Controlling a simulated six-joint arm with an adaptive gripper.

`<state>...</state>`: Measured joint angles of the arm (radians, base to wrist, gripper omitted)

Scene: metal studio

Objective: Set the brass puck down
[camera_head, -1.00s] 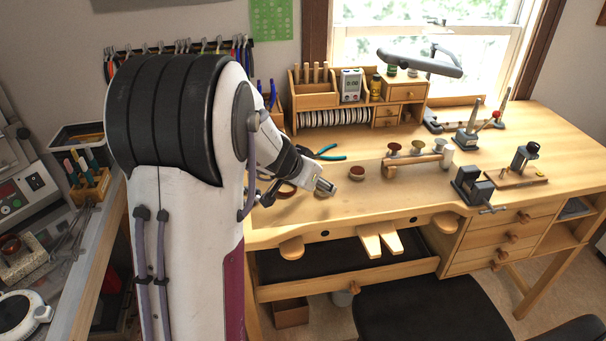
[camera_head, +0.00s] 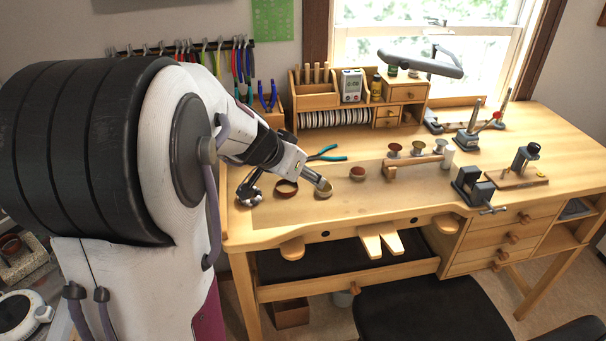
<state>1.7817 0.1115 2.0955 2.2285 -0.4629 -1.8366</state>
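Another reddish round piece (camera_head: 357,174) lies farther right.
Teal-handled pliers (camera_head: 327,156) lie behind the round pieces. A wooden stand (camera_head: 414,164) with several small round-topped pieces and a dark vise (camera_head: 468,184) stand to the right. A wooden organizer (camera_head: 316,101) stands at the back. The front middle of the bench (camera_head: 390,201) is clear.

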